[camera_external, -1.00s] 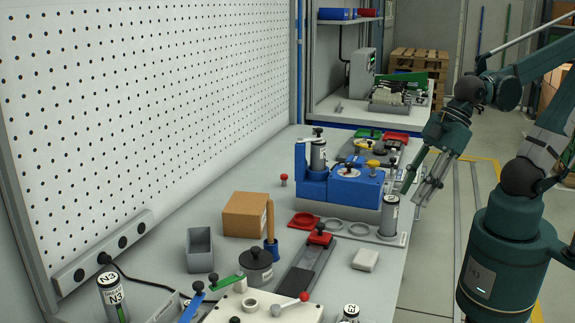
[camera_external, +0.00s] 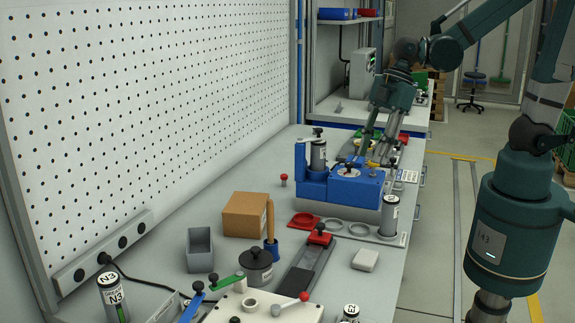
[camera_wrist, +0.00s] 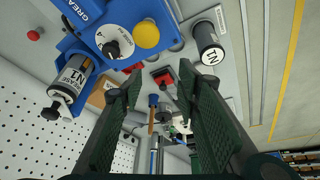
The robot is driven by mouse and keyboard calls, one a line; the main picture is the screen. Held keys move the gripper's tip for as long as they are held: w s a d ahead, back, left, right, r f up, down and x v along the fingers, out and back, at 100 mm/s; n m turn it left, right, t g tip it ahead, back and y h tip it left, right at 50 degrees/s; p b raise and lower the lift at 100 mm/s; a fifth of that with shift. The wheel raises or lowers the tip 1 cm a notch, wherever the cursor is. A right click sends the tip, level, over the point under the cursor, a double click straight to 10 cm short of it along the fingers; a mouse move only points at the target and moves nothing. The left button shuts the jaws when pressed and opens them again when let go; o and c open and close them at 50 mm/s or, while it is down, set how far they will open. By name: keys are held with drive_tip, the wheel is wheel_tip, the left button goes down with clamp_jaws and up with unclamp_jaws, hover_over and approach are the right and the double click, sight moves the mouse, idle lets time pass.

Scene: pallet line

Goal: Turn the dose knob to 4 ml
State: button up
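The dose knob (camera_wrist: 112,45) is a black pointer knob on a round white dial. It sits on the blue grease unit (camera_wrist: 90,28), which also shows in the external view (camera_external: 345,190). The dial marks and the value pointed at are too small to read. My gripper (camera_wrist: 160,70) is open with nothing between its fingers. In the external view my gripper (camera_external: 368,162) reaches down over the far right part of the unit, close to the knob. In the wrist view the knob lies left of both fingertips, apart from them.
A yellow button (camera_wrist: 146,33) stands right beside the knob. An N1 cartridge (camera_wrist: 70,82) stands upright in the unit, and another N1 cartridge (camera_wrist: 208,42) stands nearby. A red holder (camera_external: 303,221), a cardboard box (camera_external: 244,214) and a grey slide (camera_external: 305,267) are on the bench.

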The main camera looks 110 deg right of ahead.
drive_tip(key=n+y+p, duration=0.1)
drive_tip(key=p, duration=0.6)
approach(350, 163)
drive_tip(key=a, duration=0.1)
drive_tip(key=shift+w+d+f+n, duration=0.15)
drive_tip(key=shift+d+n, duration=0.15)
drive_tip(key=shift+d, duration=0.25)
drive_tip(key=shift+f, duration=0.15)
drive_tip(key=shift+x, duration=3.75)
drive_tip(key=c, duration=0.9)
